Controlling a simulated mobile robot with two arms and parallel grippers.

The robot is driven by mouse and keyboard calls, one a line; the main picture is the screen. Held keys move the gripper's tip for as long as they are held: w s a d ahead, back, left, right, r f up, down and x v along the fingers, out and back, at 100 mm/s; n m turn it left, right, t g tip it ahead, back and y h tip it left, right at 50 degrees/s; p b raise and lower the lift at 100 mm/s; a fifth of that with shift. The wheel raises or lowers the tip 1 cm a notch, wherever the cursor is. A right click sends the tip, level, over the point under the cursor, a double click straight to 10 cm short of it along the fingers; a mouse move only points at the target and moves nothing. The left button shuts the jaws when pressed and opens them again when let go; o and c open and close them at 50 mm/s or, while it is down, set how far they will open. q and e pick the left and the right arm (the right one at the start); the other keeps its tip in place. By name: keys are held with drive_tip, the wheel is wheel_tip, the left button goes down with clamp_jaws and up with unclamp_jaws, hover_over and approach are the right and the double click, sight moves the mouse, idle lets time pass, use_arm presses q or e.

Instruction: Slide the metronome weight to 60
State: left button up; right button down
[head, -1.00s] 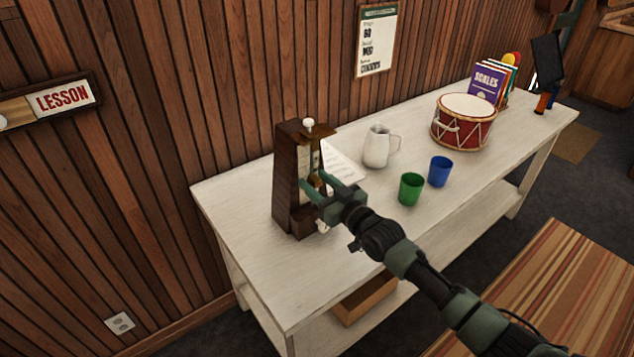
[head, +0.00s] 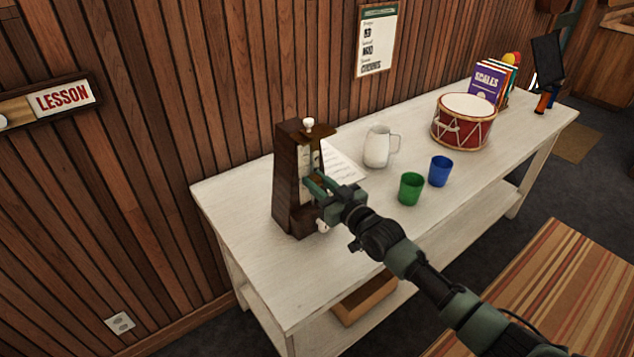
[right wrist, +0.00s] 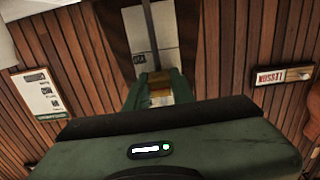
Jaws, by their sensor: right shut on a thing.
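The dark brown wooden metronome (head: 291,205) stands upright at the left end of the white table, with its pale scale plate facing my right arm. My right gripper (head: 314,181) reaches its front from the right. In the right wrist view my green fingers (right wrist: 160,82) are shut on the brass weight (right wrist: 160,98). The thin metal rod (right wrist: 149,22) rises above the weight in front of the scale plate (right wrist: 135,25). A mark shows on the plate, too small to read surely. My left gripper is not in view.
A paper sheet (head: 343,163), white pitcher (head: 377,147), green cup (head: 411,189), blue cup (head: 440,171) and red drum (head: 463,124) are on the white table (head: 265,275) right of the metronome. A wood-panelled wall stands behind. The table's front left is clear.

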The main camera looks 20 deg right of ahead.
sight(312, 157)
idle(0.7)
wheel_tip(312, 157, up, 7)
drive_tip(key=p, duration=0.5)
drive_tip(key=shift+f, duration=0.3)
drive_tip(key=c, duration=1.2)
unclamp_jaws()
drive_tip(key=shift+s, duration=0.1)
drive_tip(key=b+v, duration=0.1)
drive_tip(key=v, duration=0.6)
drive_tip(key=shift+s+d+b, duration=0.1)
drive_tip(key=shift+s+b, duration=0.25)
